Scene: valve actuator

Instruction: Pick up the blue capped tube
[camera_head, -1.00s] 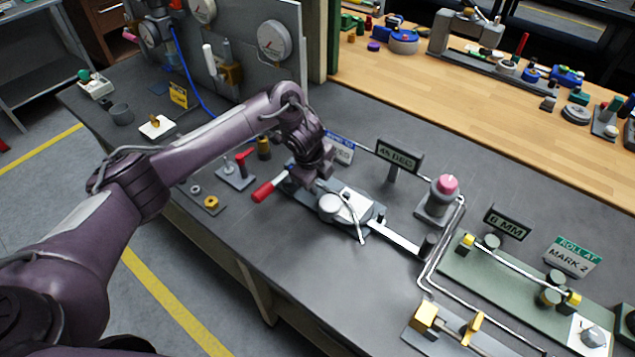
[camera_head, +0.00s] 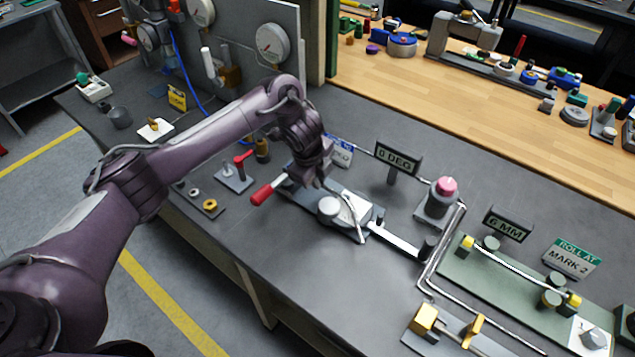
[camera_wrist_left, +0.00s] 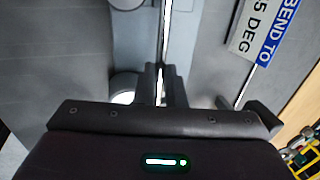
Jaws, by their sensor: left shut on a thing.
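My left gripper (camera_head: 318,182) reaches down over the grey bending device (camera_head: 335,212), near its red handle (camera_head: 262,194). In the left wrist view its dark fingers (camera_wrist_left: 165,88) are shut on a thin silver rod (camera_wrist_left: 164,35), which runs away from me over a grey plate. In the head view a slim silver piece (camera_head: 357,218) lies across the device below the gripper. I cannot make out a blue cap on the held rod; its far end is out of the wrist view. My right gripper is not in view.
A "0 DEG" sign (camera_head: 396,158) and a pink-topped post (camera_head: 442,195) stand right of the device. A bent tube (camera_head: 447,240) lies by the green rolling fixture (camera_head: 478,272). Gauges (camera_head: 272,42) stand behind. The front tabletop is mostly clear.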

